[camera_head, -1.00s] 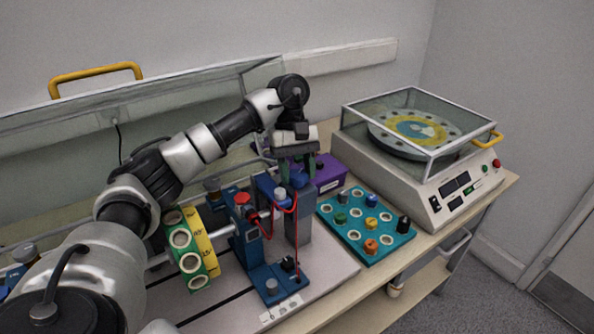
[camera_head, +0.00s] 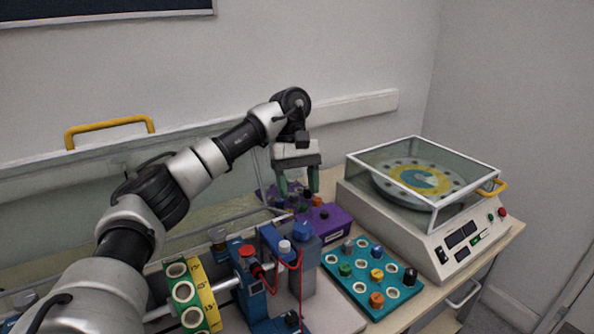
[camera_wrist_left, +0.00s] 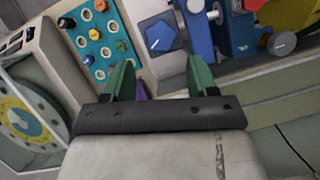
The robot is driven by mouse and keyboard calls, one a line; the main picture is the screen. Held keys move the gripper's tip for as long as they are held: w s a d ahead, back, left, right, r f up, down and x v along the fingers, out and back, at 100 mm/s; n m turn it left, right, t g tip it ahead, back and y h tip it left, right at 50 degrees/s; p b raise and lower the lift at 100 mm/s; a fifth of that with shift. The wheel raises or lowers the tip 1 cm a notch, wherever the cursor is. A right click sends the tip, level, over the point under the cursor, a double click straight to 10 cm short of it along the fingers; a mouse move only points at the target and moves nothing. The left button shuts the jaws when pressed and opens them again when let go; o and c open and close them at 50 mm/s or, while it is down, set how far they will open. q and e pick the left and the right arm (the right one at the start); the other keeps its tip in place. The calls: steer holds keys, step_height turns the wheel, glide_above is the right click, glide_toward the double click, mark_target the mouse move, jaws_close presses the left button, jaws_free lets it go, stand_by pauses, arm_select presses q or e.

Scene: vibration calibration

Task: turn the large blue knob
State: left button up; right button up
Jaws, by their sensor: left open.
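The large blue knob (camera_head: 302,231) sits on top of a grey post beside the blue clamp rig. In the left wrist view the blue knob (camera_wrist_left: 160,36) shows as a faceted disc with a white pointer mark, on a square grey face. My left gripper (camera_head: 298,186) has two green fingers pointing down, open and empty. It is above and behind the knob in the head view, apart from it. In the left wrist view the left gripper's fingers (camera_wrist_left: 160,68) are spread, with the knob beyond the gap between their tips. My right gripper is in neither view.
A purple box (camera_head: 325,222) stands beside the post. A teal board (camera_head: 345,284) with several coloured knobs lies in front of it. A glass-covered turntable machine (camera_head: 440,239) stands at the right. A green and yellow ring block (camera_head: 209,295) is at the front left.

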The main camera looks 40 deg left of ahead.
arm_select(q)
steer(key=v, duration=0.2)
steer(key=shift+w+a+r+p, duration=0.1)
steer(key=shift+r+p, duration=0.2)
steer(key=shift+r, duration=0.05)
steer(key=shift+f, duration=0.15)
stand_by(0.6)
